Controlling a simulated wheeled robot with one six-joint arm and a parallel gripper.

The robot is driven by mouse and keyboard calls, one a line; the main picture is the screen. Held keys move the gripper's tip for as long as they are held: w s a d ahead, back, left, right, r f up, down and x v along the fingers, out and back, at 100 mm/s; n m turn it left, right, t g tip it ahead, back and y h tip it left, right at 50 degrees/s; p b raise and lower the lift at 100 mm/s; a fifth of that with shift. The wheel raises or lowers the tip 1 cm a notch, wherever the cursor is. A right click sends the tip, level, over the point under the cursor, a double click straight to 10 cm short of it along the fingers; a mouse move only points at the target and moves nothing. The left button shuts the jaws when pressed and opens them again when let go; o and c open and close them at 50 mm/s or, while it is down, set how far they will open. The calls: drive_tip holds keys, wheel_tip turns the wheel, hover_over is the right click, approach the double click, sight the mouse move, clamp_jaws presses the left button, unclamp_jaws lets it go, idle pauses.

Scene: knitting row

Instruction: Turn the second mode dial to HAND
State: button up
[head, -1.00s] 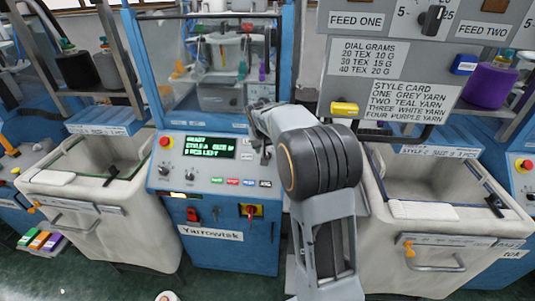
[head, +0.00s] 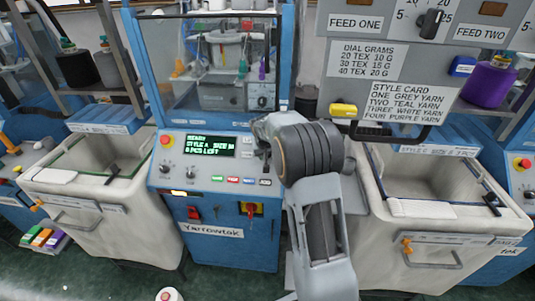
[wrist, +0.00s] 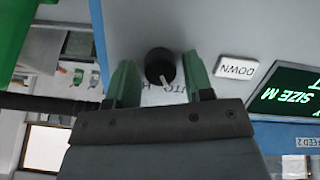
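In the wrist view, a round black dial (wrist: 158,64) with a pale pointer mark sits on the light grey panel. The mark points down in this picture, towards upside-down lettering that reads partly like AUTO and an H. My gripper's fingers hide the rest. My gripper (wrist: 160,80) is open, with one green finger on each side of the dial and a gap showing beside it. In the head view my gripper (head: 262,152) is at the right part of the middle machine's panel (head: 172,152), right of its display (head: 210,146). The dial is hidden there.
A DOWN label (wrist: 237,68) is close to the dial. Coloured buttons (head: 232,180), small knobs (head: 190,171), a red button (head: 166,140) and a red-and-yellow switch (head: 252,210) share the machine's front. Pale bins (head: 60,190) stand either side.

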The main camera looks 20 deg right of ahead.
drive_tip(key=c, duration=0.7)
drive_tip(key=shift+f+b, duration=0.1)
drive_tip(key=shift+b, duration=0.2)
drive_tip(key=m+b, duration=0.3)
drive_tip(key=shift+f+y, duration=0.15)
drive_tip(key=shift+y, duration=0.25)
drive_tip(key=shift+m+t+y+b, duration=0.3)
drive_tip(key=shift+m+t+b, duration=0.1)
drive_tip(key=shift+m+b, duration=0.75)
drive_tip(key=m+b, duration=0.1)
drive_tip(key=m, duration=0.1)
drive_tip(key=m+t+b, duration=0.1)
drive_tip(key=m+b, duration=0.1)
drive_tip(key=m, duration=0.1)
drive_tip(key=shift+r+m+y, duration=0.2)
drive_tip(key=shift+m+y, duration=0.05)
drive_tip(key=shift+y, duration=0.05)
drive_tip(key=o, duration=1)
drive_tip(key=shift+c, duration=0.2)
